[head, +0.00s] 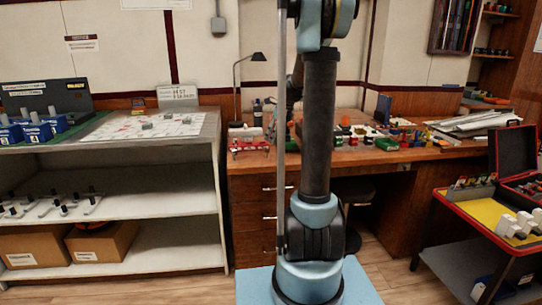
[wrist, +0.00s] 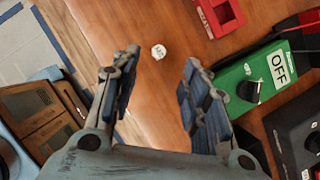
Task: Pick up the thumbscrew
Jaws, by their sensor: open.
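My gripper (wrist: 160,72) is open in the wrist view, with its two blue-padded fingers apart and nothing between them. A small white many-sided piece (wrist: 158,51) with dark marks on its top lies on the brown wooden surface, beyond the gap between the fingertips. It is the only small loose piece there, but I cannot tell for sure that it is the thumbscrew. In the head view my own arm stands in the middle and hides part of the desk. I cannot make out the gripper or the small piece there.
In the wrist view, a green box (wrist: 262,75) with a black knob and an "OFF" label stands right of the fingers. A red square frame (wrist: 220,14) lies at the top, and a dark box (wrist: 296,135) at the lower right. Bare wood surrounds the white piece.

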